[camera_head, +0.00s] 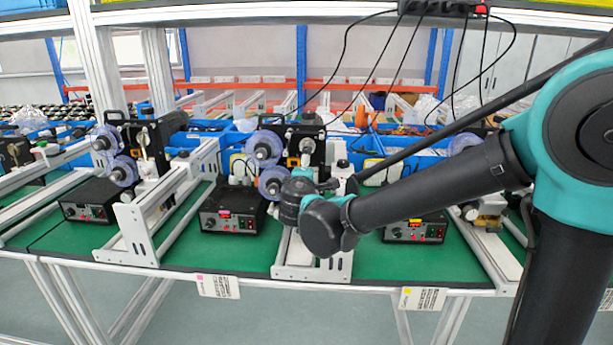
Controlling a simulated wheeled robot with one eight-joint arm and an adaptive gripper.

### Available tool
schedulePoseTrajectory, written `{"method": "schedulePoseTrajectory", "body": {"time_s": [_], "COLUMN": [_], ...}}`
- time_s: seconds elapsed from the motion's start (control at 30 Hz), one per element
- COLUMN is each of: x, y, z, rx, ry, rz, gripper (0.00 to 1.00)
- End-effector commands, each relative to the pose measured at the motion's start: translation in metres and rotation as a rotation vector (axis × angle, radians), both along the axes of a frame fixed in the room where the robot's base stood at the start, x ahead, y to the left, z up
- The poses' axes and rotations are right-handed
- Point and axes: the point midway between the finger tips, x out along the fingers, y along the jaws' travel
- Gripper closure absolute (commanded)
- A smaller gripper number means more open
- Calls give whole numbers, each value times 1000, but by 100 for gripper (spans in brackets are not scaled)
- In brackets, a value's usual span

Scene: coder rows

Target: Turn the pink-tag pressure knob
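A white tag with a pink mark (217,286) hangs on the table's front edge, left of centre. Above and behind it stands a black control box (232,212) with a red display and small knobs. A black coder unit (318,148) with clear reels (264,148) stands behind, to the right of that box. Which knob is the pressure knob is too small to tell. My arm reaches in from the right, and its dark wrist is in front of the coder's lower part and rail frame. My gripper's fingers cannot be made out, and the wrist hides what lies behind it.
A tag with a yellow mark (423,299) hangs further right, below another control box (416,229). Another coder (150,140) and its white rail frame (135,230) stand left. Bare green tabletop (190,252) shows between the frames. Black cables hang above the coders.

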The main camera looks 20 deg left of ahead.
Motion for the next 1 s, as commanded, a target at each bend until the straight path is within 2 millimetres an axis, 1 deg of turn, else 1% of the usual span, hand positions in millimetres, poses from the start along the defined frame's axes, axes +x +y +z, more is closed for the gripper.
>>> {"method": "schedulePoseTrajectory", "body": {"time_s": [0.03,0.2,0.33,0.37,0.4,0.43,0.47,0.5,0.53,0.57,0.6,1.0], "x": [1,0,0,-4,-4,-5,-5,-6,-7,-9,-11,-35], "y": [4,5,5,2,2,2,2,1,1,0,-1,-8], "z": [46,48,48,4,4,4,4,4,3,3,3,2], "rx": [-99,-99,-100,9,9,9,9,9,9,9,9,10], "ry": [-174,-176,-176,14,14,14,15,15,15,15,16,19], "rz": [15,17,18,11,11,10,9,8,7,6,5,2], "gripper": [23,23,23,23,24,31,41,53,55,61,65,65]}}
